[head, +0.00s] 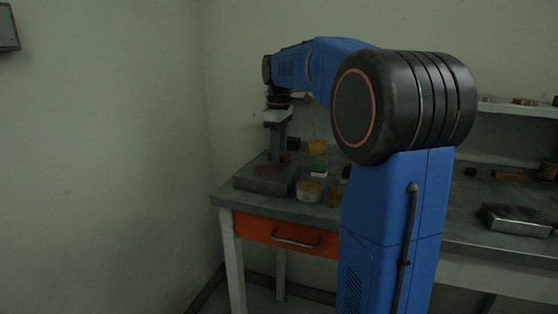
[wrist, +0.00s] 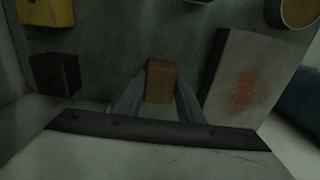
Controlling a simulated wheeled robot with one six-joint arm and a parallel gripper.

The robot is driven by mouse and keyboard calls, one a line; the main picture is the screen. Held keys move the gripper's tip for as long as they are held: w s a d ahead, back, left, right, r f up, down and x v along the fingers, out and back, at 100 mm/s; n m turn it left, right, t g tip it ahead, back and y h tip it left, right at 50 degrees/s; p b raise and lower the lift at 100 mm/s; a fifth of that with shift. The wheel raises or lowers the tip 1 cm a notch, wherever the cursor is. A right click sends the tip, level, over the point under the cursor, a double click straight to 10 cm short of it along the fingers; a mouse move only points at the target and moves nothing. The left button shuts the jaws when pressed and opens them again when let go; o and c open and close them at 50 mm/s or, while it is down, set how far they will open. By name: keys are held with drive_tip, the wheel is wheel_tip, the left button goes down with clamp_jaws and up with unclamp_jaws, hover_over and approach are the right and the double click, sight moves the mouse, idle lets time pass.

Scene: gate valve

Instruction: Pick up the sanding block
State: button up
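A small brown block (wrist: 161,82), which looks like the sanding block, lies in the middle of the wrist view. My gripper (wrist: 161,90) points at it, one finger close along each side. The fingers are apart with the block between them; whether they press on it cannot be told. In the head view, my gripper (head: 275,150) reaches down behind a flat metal box at the left end of the bench. The block cannot be made out there.
The rust-stained metal box (wrist: 243,85) is close to the right of my gripper. A black block (wrist: 55,75) and a yellow bin (wrist: 45,12) are to the left. A round tub (head: 310,190) and a green-and-white item (head: 318,171) stand on the bench (head: 225,192).

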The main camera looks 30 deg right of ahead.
wheel_tip(320, 180, up, 10)
drive_tip(key=shift+r, duration=0.1)
idle(0.6)
